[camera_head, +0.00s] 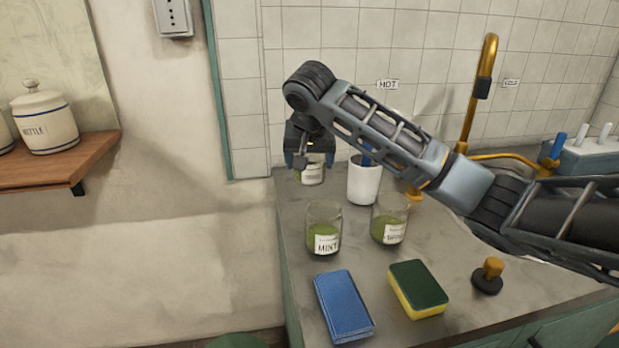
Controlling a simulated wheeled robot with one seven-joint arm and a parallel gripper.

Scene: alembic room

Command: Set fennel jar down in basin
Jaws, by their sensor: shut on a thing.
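My gripper (308,160) points down over the back left corner of the counter. It is shut on a small glass jar (313,174) with a white label too small to read, so I cannot tell if this is the fennel jar. I cannot tell if the jar touches the counter. A jar marked MINT (323,232) with green contents stands in front of it. Another green-filled jar (389,222), its label unclear, stands to the right of the mint jar. No basin shows clearly; my arm covers much of the right side below the gold tap (481,90).
A white cup (363,184) with a blue thing in it stands close right of my gripper. A blue cloth (343,306), a green and yellow sponge (418,289) and a dark stopper with gold knob (488,276) lie in front. A tiled wall (330,40) rises behind.

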